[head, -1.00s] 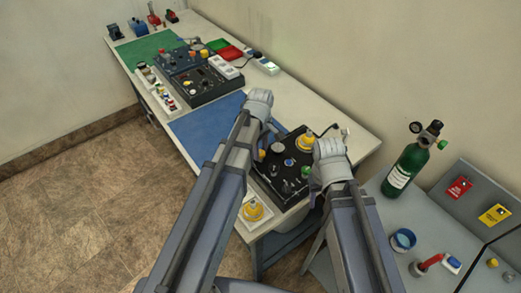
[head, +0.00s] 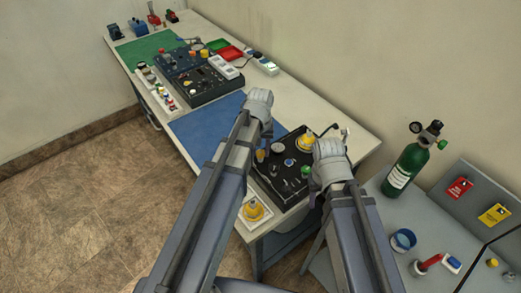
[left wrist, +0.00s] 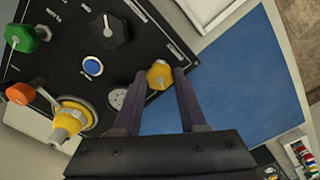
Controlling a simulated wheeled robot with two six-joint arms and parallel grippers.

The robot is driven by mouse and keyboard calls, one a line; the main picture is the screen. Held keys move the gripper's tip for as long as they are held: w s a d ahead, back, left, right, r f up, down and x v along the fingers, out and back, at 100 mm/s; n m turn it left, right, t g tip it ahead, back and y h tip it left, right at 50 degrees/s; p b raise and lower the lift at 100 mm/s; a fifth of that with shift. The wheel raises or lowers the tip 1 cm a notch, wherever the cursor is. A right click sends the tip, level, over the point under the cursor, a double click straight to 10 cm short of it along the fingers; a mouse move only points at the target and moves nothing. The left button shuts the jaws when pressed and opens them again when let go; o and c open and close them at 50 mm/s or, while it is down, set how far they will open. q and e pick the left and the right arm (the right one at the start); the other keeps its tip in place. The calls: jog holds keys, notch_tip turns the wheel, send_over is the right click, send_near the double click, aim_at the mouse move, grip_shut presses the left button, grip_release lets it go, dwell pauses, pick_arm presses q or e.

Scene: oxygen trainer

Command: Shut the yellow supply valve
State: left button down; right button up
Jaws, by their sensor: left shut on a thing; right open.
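The yellow supply valve (left wrist: 158,76) is a small yellow knob at the edge of the black panel (left wrist: 60,50). In the left wrist view it sits between the two fingertips of my left gripper (left wrist: 160,80), which is shut on it. In the head view the yellow valve (head: 260,156) shows just below my left gripper (head: 265,138), partly hidden by my arm. My right gripper (head: 314,186) is open at the panel's right side, near a green knob (head: 306,171); its fingertips are hard to make out.
A larger yellow fitting (head: 307,141) stands at the back of the panel. Another yellow piece (head: 256,209) sits on a white plate at the near edge. A blue mat (head: 205,130) lies left of the panel. A green cylinder (head: 407,168) stands at right.

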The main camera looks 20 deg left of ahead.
aim_at(260, 152)
pick_arm(q)
jog(key=m, duration=1.2)
jog(key=shift+m, duration=0.7)
jog(key=shift+c, duration=2.3)
grip_release()
jog(key=shift+r, duration=0.1)
notch_tip(260, 152, up, 8)
jog(key=p, duration=0.8)
jog(key=shift+f, duration=0.2)
